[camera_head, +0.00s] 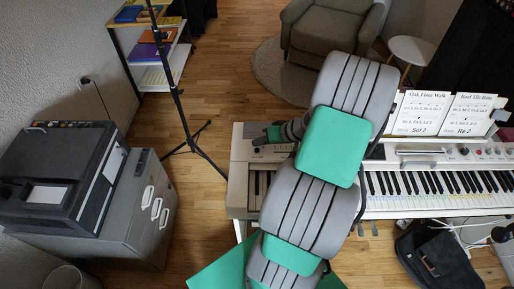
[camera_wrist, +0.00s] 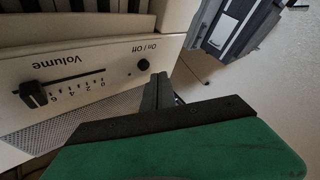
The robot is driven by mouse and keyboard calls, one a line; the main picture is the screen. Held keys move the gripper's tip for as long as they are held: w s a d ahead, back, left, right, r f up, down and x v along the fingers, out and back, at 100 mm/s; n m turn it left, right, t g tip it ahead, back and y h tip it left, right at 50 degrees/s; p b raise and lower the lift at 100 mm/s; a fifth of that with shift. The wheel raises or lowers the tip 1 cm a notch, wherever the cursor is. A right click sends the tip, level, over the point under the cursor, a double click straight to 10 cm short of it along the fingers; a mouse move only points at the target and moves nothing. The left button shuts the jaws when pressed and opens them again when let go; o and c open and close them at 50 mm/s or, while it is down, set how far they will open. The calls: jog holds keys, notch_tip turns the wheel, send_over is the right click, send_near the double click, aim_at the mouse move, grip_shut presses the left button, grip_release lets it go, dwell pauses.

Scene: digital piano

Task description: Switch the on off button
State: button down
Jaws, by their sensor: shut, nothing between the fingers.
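The on/off button (camera_wrist: 143,64) is a small dark round knob on the cream end panel of the digital piano (camera_wrist: 115,60), under upside-down "On / Off" lettering in the wrist view. My gripper (camera_wrist: 160,82) is shut and empty, its dark fingertips just beside the button in the picture. I cannot tell whether they touch the panel. My arm hides part of the keys.
A volume slider (camera_wrist: 33,93) sits beside the button on the same panel. In the head view a black stand (camera_head: 184,110) rises left of the piano. A printer (camera_head: 65,170) on a grey cabinet (camera_head: 150,215) stands further left. Bare floor lies between.

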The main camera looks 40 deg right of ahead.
jog(key=shift+r, duration=0.1)
notch_tip(320, 180, up, 5)
jog(key=p, duration=0.3)
jog(key=shift+p, duration=0.3)
dwell(0.5)
